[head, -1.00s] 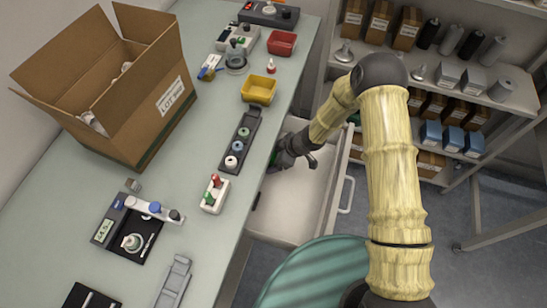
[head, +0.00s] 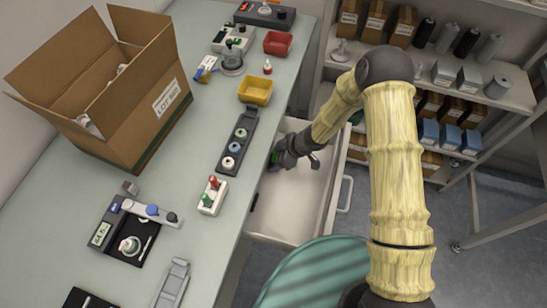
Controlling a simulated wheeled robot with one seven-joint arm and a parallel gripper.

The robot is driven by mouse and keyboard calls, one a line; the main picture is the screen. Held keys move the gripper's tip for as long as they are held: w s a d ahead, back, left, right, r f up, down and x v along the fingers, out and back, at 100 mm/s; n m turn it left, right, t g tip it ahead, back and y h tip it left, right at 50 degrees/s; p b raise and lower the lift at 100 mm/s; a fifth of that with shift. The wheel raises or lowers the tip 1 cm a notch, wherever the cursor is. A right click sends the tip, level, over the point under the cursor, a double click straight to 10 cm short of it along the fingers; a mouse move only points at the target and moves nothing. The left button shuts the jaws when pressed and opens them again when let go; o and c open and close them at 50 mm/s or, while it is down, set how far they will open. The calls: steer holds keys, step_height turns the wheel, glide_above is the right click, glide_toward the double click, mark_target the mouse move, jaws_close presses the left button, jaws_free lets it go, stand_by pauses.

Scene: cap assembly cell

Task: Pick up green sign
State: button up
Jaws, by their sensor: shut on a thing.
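My gripper (head: 279,158) reaches down into the left side of the open drawer (head: 292,206), beside the table's edge. It is shut on a green thing (head: 273,158), of which only a small patch shows at the fingers. This appears to be the green sign; its face and shape are hidden by the gripper and too small to make out. I cannot tell whether it still touches the drawer floor.
The table (head: 55,205) stands left of the drawer, with a cardboard box (head: 150,120), a yellow bin (head: 255,91) and a red bin (head: 278,43). A small dark thing (head: 254,202) lies at the drawer's left edge. Shelves (head: 470,90) stand at the back right.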

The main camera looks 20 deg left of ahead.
steer(key=s+d+r, duration=0.1)
steer(key=d+r, duration=0.2)
steer(key=d, duration=0.3)
steer(key=s+d+r, duration=0.2)
steer(key=d+r, duration=0.1)
steer(key=d, duration=0.3)
steer(key=shift+s+r+b, duration=0.25)
steer(key=shift+b, duration=0.2)
